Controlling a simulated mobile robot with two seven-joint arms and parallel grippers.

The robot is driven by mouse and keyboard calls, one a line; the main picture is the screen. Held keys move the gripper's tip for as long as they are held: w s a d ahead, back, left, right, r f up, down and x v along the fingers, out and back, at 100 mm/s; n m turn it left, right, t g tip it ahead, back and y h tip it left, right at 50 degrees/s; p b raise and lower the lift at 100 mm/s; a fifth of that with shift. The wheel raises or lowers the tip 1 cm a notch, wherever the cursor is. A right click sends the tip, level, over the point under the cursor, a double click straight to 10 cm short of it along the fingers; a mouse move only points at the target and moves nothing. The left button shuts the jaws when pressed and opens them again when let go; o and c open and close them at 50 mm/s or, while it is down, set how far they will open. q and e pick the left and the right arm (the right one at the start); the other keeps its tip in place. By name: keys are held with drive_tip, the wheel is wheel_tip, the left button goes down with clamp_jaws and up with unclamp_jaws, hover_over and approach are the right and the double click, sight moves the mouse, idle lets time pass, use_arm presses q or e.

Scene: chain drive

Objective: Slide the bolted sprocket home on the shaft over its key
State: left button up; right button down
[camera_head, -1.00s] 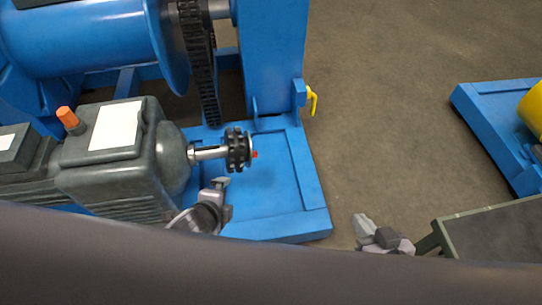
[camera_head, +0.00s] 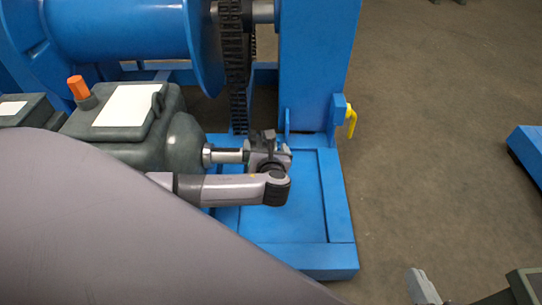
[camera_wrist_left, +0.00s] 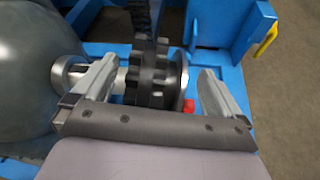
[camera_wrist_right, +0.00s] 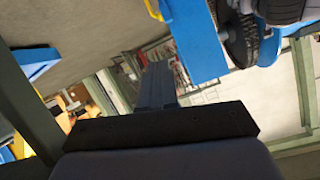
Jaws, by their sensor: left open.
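The dark toothed sprocket (camera_wrist_left: 152,80) sits on the bright shaft (camera_head: 232,156), which comes out of the grey gearbox (camera_head: 182,140). In the left wrist view a pale disc (camera_wrist_left: 180,78) and a small red piece (camera_wrist_left: 189,105) show at its outer end. My left gripper (camera_head: 268,145) is open, with one finger on the gearbox side of the sprocket and one beyond its outer end. Gaps show beside both fingers. In the head view the gripper mostly hides the sprocket. The key is not visible. My right gripper (camera_wrist_right: 158,68) is shut and empty, away at the lower right.
A dark chain (camera_head: 238,80) hangs behind the sprocket near the blue post (camera_head: 315,70). A yellow lever (camera_head: 351,120) sticks out from the post. The blue base plate (camera_head: 300,230) lies below. Open floor (camera_head: 440,140) lies to the right.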

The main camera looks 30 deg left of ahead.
use_arm(q)
drive_tip(key=b+x, duration=0.2)
drive_tip(key=x, duration=0.2)
drive_tip(key=shift+f, duration=0.2)
drive_tip(key=shift+w+a+f, duration=0.1)
drive_tip(key=shift+w+a, duration=0.25)
drive_tip(key=shift+w, duration=0.15)
use_arm(e)
drive_tip(key=shift+w+a+f+y, duration=0.1)
drive_tip(key=shift+a+f+y, duration=0.15)
drive_tip(key=shift+a+y, duration=0.05)
